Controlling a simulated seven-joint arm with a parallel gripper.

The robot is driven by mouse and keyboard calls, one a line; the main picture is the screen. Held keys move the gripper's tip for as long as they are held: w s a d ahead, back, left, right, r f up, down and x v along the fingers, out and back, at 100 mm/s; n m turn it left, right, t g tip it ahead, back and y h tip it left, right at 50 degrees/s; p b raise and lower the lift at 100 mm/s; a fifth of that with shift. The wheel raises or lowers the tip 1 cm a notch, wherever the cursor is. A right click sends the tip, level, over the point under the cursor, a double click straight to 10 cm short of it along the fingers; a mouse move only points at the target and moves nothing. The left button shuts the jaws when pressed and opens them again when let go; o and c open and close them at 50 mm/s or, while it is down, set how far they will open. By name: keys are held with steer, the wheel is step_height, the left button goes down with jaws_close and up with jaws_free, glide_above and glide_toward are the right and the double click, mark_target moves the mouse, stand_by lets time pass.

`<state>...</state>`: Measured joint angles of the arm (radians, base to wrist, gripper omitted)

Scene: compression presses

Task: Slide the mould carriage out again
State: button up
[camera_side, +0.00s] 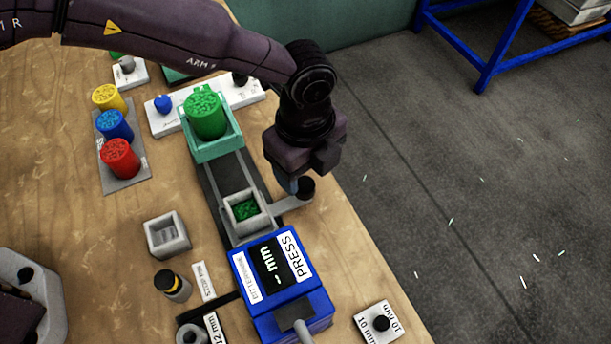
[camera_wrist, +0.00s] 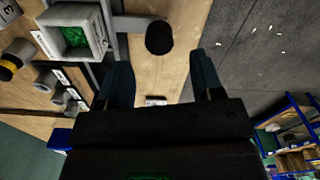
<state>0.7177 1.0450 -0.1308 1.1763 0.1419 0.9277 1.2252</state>
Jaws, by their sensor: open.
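The mould carriage (camera_side: 228,212) is a grey open square box on a dark rail (camera_side: 228,176). It stands between the teal hopper and the blue press (camera_side: 300,293), close to the press and outside it. Green granules (camera_side: 246,209) lie inside it. A grey arm runs from its right side to a black knob (camera_side: 306,186). My gripper (camera_side: 292,184) is beside the knob, with its fingers partly hidden. In the wrist view, my gripper (camera_wrist: 162,68) is open, and the knob (camera_wrist: 159,38) appears just beyond and between the fingertips. The carriage (camera_wrist: 101,28) is at upper left there.
A teal hopper (camera_side: 220,148) with a green canister (camera_side: 204,110) stands at the far rail end. Left are coloured canisters (camera_side: 115,128), an empty grey box (camera_side: 155,238) and a black-and-yellow pin (camera_side: 170,283). A button box (camera_side: 380,323) is near the table's right edge.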

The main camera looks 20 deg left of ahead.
step_height(320, 180, up, 8)
steer(key=shift+f, duration=0.15)
stand_by(0.6)
steer(key=s+a+r+n+t, duration=0.2)
steer(key=s+a+r+n, duration=0.4)
steer(key=a, duration=0.6)
steer(key=s+a+r+n+t, duration=0.1)
steer(key=s+a+r+n, duration=0.4)
steer(key=a+n, duration=0.5)
steer(key=s+a+r+n+t, duration=0.2)
steer(key=s+a+r+n, duration=0.4)
steer(key=a, duration=0.9)
steer(key=shift+s+a+r+n+t, duration=0.3)
steer(key=shift+r+n, duration=0.5)
steer(key=shift+n, duration=0.2)
